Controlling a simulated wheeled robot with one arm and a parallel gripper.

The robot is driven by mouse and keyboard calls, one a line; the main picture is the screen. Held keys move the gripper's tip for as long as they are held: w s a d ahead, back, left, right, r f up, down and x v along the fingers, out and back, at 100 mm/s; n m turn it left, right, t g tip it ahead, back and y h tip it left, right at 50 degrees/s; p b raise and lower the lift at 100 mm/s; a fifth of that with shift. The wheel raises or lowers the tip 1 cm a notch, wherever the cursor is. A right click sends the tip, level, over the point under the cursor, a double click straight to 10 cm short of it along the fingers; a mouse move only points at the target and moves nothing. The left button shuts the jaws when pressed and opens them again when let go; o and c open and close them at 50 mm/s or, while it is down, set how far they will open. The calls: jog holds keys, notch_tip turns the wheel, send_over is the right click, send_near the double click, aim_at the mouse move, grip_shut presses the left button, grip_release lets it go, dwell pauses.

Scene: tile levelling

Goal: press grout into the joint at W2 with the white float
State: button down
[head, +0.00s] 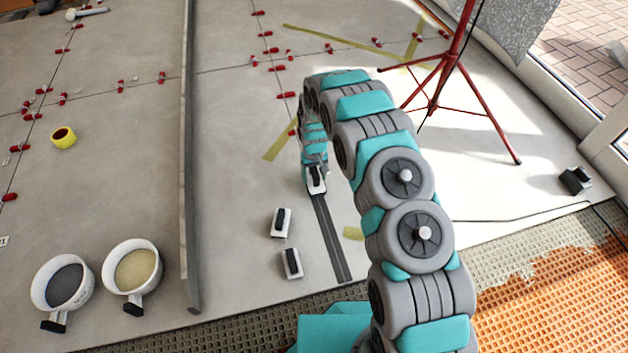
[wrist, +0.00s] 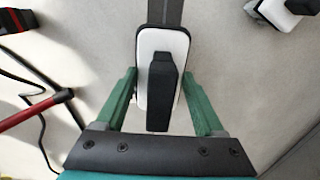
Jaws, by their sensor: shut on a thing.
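My gripper (wrist: 160,84) is shut on a white float (wrist: 178,50) with a black handle, its green fingers at either side. In the head view, my gripper (head: 315,170) and the held float (head: 316,186) are low over the floor, at the far end of a dark grey band (head: 330,238). The band also runs away from the float in the wrist view (wrist: 166,12). I cannot tell whether the float touches the floor. I cannot read a W2 label. Two similar white blocks with black handles, one upper (head: 280,222) and one lower (head: 291,263), lie left of the band.
A bucket of dark grout (head: 65,285) and one of beige grout (head: 134,270) stand lower left. A long grey bar (head: 188,150) lies across the tiles. A red tripod (head: 450,62) stands right. Red clips line joints; a yellow roll (head: 63,138) lies left.

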aim_at(314, 170)
jog(key=shift+r+p, duration=0.4)
jog(key=shift+r, duration=2.2)
